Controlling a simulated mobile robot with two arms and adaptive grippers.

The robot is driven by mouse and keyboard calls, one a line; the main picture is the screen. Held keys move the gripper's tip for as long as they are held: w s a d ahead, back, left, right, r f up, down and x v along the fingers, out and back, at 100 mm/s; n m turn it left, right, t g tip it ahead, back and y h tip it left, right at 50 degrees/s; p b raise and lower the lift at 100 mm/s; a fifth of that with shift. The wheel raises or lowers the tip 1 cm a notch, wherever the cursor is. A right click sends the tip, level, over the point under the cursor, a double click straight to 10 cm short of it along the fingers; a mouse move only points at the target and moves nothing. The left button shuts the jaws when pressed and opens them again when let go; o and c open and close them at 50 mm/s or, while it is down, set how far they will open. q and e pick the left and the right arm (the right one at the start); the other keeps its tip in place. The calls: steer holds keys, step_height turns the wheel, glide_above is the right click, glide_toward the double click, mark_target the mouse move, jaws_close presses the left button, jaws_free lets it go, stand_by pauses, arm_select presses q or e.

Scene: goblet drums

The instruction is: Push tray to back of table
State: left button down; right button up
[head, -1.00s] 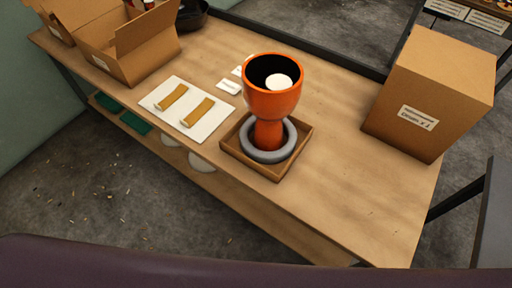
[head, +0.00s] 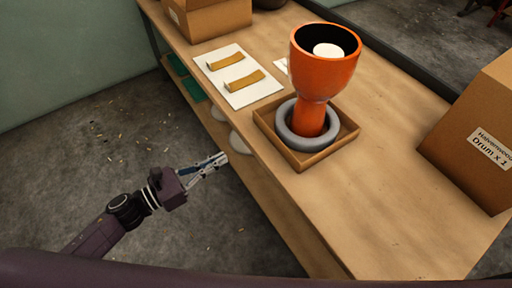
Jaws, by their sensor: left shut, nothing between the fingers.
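A shallow square wooden tray (head: 328,148) sits at the front edge of the table (head: 372,210). A grey ring (head: 287,129) lies in it. An orange goblet drum (head: 323,78) stands upright in the ring, with a white round thing (head: 328,50) inside its dark mouth. My left gripper (head: 222,158) is shut and empty. It is in front of the table, left of the tray and apart from it, and shows against the floor and lower shelf. My right gripper is not in view.
A white board (head: 255,92) with two tan pieces lies left of the tray. Cardboard boxes stand at the far left (head: 215,18) and on the right (head: 480,135). A dark rail runs along the back edge.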

arm_select(q)
steer(key=s+d+r+m, duration=0.1)
steer(key=m, duration=0.1)
steer(key=p, duration=0.2)
glide_toward(272, 135)
steer(key=shift+h, duration=0.3)
steer(key=x, duration=0.6)
steer(key=shift+w+d+r, duration=0.1)
steer(key=shift+w, duration=0.05)
steer(key=shift+w+d, duration=0.2)
steer(key=shift+d, duration=0.1)
